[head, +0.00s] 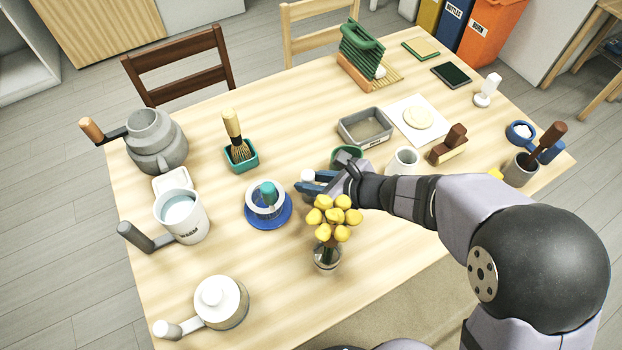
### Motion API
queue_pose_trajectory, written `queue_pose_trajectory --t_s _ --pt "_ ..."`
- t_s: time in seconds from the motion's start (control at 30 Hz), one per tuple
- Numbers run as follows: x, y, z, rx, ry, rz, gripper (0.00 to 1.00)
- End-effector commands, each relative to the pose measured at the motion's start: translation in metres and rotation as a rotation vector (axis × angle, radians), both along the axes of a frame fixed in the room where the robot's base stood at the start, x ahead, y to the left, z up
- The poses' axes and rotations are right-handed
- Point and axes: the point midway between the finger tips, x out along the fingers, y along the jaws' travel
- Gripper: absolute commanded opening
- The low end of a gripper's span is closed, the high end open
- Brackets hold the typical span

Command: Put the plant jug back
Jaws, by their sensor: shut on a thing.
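My gripper (314,183) is low over the middle of the table, its blue-grey fingers pointing left. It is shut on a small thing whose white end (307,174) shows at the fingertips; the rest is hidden. A green vessel (346,153) shows just behind the gripper, mostly covered by it; I cannot tell whether it joins the held thing. No label marks the plant jug. Handled vessels at the left are a grey jug (158,146), a white mug marked WARM (184,222) and a white lidded pot (222,304).
A glass vase of yellow flowers (327,257) stands close in front of my gripper. A blue saucer with a white cup (268,222) is to its left. A white cup (404,161) and grey tray (366,127) are to the right and behind. Bare wood lies at front left-centre.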

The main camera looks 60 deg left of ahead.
Motion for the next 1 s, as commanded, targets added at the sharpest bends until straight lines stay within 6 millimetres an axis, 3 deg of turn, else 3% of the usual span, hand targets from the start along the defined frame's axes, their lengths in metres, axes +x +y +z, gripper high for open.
queue_pose_trajectory --t_s 0.43,0.47,0.53,1.0 --pt "0.0004 0.0005 -0.004 0.004 -0.001 0.001 0.0" --pt "0.0004 0.0 -0.0039 0.001 0.0 0.001 0.27" --pt "0.0003 -0.0001 -0.0034 0.001 0.0 0.001 0.41" --pt "0.0003 -0.0001 -0.0018 0.001 0.0 0.001 0.41"
